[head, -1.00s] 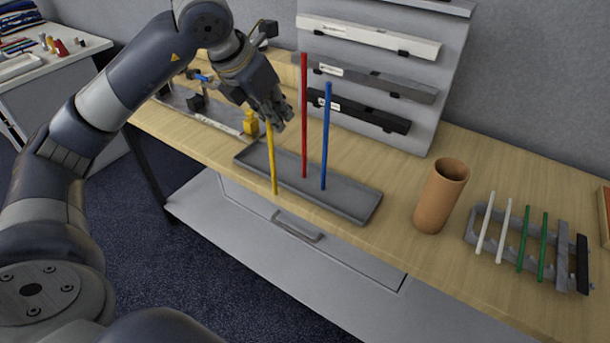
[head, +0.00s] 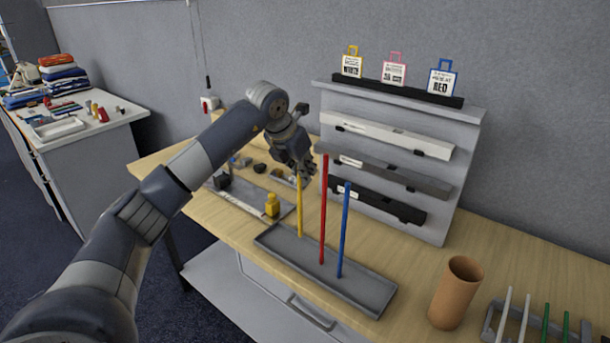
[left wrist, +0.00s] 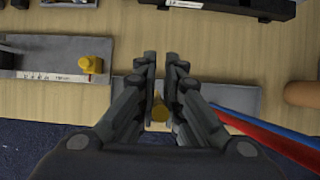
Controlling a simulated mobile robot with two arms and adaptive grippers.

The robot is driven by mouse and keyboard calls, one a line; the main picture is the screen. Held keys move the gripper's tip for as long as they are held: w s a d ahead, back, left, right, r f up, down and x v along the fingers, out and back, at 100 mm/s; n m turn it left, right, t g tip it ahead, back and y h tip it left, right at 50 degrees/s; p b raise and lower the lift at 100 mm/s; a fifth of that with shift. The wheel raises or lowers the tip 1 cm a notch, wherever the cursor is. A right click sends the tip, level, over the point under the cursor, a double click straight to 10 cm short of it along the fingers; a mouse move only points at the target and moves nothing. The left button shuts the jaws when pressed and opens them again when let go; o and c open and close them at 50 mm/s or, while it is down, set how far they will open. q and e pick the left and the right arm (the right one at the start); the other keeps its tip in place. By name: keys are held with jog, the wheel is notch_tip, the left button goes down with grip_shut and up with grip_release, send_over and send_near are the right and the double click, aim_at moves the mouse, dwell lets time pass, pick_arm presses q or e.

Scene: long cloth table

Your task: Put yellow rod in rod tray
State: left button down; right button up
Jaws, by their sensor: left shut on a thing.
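My left gripper (head: 304,172) is shut on the upper end of the yellow rod (head: 300,208) and holds it upright. In the left wrist view the yellow rod (left wrist: 160,108) shows end-on between the fingers (left wrist: 161,75). The grey rod tray (head: 280,256) lies on the table, and it also shows in the left wrist view (left wrist: 240,97). In the head view the yellow rod's lower end appears at the tray's back edge, near its left part. I cannot tell whether it touches. A red rod (head: 323,215) and a blue rod (head: 343,235) stand upright at the tray. My right gripper is out of view.
A brown cup (head: 456,292) and a rack with white and green rods (head: 547,325) stand to the right. A yellow bottle-like object (head: 272,205) sits left of the tray on a grey mat. A tiered grey stand (head: 465,140) rises behind, with long boxes and small bags.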

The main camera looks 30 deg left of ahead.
aim_at(300, 200)
pick_arm(q)
jog(key=f, duration=0.2)
jog(key=f+p, duration=0.1)
jog(key=shift+w+a+f+p, duration=0.2)
jog(key=shift+w+f+p, duration=0.1)
jog(key=shift+w+f, duration=0.1)
jog(key=shift+f, duration=0.15)
jog(key=c, duration=1.7)
grip_release()
